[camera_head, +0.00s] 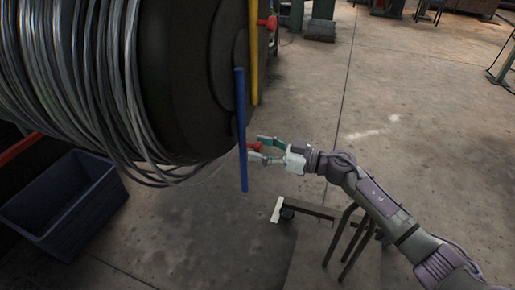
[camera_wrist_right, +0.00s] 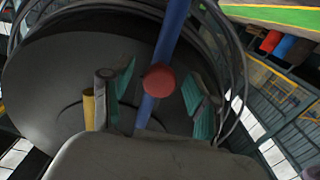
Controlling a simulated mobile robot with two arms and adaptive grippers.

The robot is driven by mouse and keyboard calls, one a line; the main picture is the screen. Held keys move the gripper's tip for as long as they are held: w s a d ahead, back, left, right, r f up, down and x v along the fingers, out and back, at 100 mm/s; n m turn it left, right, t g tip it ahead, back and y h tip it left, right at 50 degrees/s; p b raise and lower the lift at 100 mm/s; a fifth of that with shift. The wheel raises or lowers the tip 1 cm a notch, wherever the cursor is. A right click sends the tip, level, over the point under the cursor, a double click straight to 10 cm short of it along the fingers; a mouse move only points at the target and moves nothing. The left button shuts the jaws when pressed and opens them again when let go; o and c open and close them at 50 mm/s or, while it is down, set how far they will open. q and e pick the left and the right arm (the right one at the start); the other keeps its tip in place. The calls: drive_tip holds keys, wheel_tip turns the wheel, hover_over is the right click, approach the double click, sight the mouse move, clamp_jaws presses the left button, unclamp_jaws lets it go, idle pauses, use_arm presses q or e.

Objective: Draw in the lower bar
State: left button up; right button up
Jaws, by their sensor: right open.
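The big dark drum (camera_head: 190,70) is at the upper left of the head view; its dark face (camera_wrist_right: 50,80) fills much of the wrist view. A blue bar (camera_head: 240,120) hangs along the drum's face, and a yellow bar (camera_head: 253,50) is beside it. A lower red knob (camera_head: 253,146) is near the drum's bottom right, next to the blue bar. My right gripper (camera_head: 260,148) is open around this knob. In the wrist view the red knob (camera_wrist_right: 158,79) sits between the teal finger pads, with gaps on both sides, in front of the blue bar (camera_wrist_right: 172,35). My left gripper is out of view.
Grey wire (camera_head: 85,80) is wound on the drum, with loose loops hanging below. Another red knob (camera_head: 268,23) is higher up. A blue crate (camera_head: 68,205) stands at the lower left. The concrete floor to the right is mostly free.

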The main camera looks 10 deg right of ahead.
drive_tip(key=shift+w+a, duration=0.3)
drive_tip(key=shift+a, duration=0.15)
clamp_jaws()
